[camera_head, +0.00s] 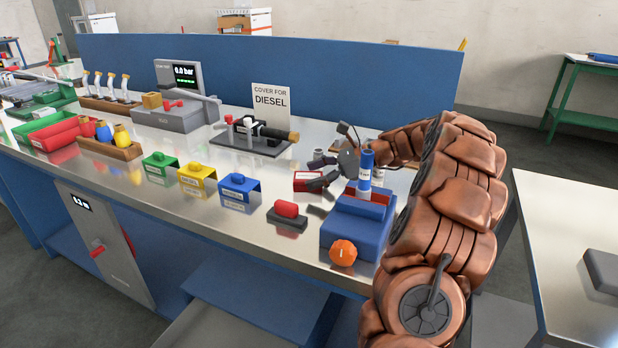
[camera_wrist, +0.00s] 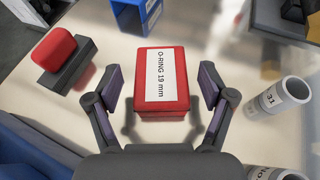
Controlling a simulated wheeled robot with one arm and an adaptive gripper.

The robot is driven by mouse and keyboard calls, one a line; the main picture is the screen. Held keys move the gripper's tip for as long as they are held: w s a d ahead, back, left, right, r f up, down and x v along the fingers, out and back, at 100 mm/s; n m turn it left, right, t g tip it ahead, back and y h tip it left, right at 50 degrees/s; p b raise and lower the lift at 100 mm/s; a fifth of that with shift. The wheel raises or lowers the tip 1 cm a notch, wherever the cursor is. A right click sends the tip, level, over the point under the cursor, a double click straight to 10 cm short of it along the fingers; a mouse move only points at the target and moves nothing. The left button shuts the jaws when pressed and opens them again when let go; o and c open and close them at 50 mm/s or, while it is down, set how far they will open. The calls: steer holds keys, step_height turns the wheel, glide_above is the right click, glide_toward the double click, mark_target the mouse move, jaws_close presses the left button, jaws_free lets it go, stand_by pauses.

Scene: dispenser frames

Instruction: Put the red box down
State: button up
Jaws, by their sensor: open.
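The red box (camera_wrist: 162,76), with a white label reading "O-RING 19 mm", appears to rest on the shiny bench top. It also shows in the head view (camera_head: 304,181), partly hidden by a finger. My gripper (camera_wrist: 162,88) is open around it, one finger on each side. A gap shows between each finger and the box, so neither finger appears to touch it. In the head view my gripper (camera_head: 321,178) is low over the bench, left of the blue device.
A red block on a dark base (camera_head: 287,211) stands in front of the box. The blue device with an orange knob (camera_head: 343,252) is to the right. Grey cylinders (camera_wrist: 286,95) stand right of my gripper. A blue holder (camera_head: 239,191) is to the left.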

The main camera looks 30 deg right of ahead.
steer(key=v, duration=1)
steer(key=shift+s+d+r, duration=0.15)
steer(key=shift+d, duration=0.1)
steer(key=shift+r+p, duration=0.15)
steer(key=shift+p, duration=0.2)
